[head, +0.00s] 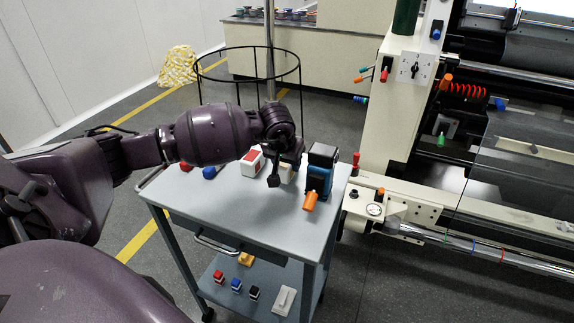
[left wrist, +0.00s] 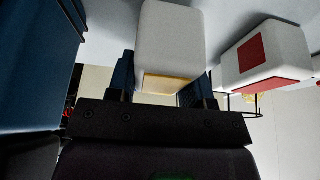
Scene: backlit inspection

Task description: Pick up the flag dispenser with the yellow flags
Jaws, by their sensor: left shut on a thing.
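The white flag dispenser with the yellow flags (left wrist: 171,40) is between the two fingers of my left gripper (left wrist: 163,88) in the left wrist view; its yellow face points toward the camera. My left gripper (head: 284,178) is shut on it. In the head view the gripper is over the cart top and mostly hides this dispenser (head: 287,174). I cannot tell whether it touches the cart top. A white dispenser with red flags (head: 252,161) stands to its left; in the left wrist view it is on the right (left wrist: 265,58). My right gripper is not in view.
A blue and black device (head: 319,172) with an orange part (head: 310,201) stands just right of the gripper. A red item (head: 186,166) and a blue item (head: 209,172) lie left on the grey cart (head: 255,223). The front of the cart top is clear.

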